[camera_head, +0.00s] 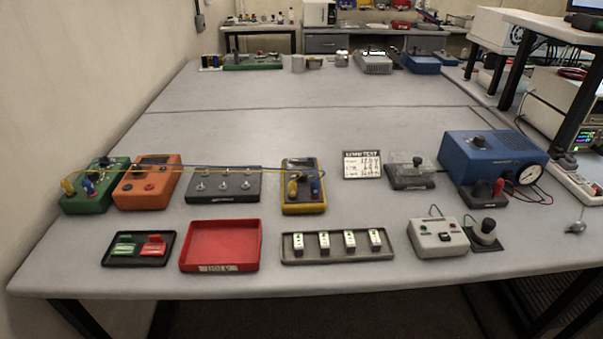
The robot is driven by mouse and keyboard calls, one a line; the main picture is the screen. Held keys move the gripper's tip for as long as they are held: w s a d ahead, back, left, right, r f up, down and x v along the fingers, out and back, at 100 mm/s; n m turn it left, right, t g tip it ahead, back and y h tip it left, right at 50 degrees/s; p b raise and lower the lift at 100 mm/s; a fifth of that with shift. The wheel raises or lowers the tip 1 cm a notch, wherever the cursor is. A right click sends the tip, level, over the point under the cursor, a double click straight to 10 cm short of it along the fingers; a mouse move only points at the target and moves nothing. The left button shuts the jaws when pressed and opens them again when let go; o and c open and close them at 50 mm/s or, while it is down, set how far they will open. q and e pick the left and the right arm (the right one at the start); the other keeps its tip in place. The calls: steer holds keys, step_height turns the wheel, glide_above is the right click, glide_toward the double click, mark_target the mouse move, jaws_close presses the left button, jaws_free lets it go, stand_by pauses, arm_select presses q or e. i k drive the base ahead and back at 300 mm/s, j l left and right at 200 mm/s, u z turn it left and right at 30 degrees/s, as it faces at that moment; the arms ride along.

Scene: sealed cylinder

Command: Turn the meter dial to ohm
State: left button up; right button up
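A yellow-edged handheld meter (304,208) lies near the middle of the grey table, with a dark face. Plugs, one yellowish and one blue, sit on its lower part, and thin yellow and blue leads run left from it to the green box (87,205). Its dial is too small and too covered by the plugs and leads to read its setting. Neither of my grippers is in view.
Left of the meter are a black switch box (224,184) and an orange box (148,187). In front are a red tray (219,246) and a grey tray of cells (337,257). A blue box (492,157) stands right. The table's middle is clear.

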mark_target(304, 178)
steer(key=l+u, duration=0.2)
steer(key=u, duration=0.2)
steer(key=l+u, duration=0.2)
steer(key=u, duration=0.2)
steer(key=k+l+u, duration=0.15)
steer(key=u, duration=0.25)
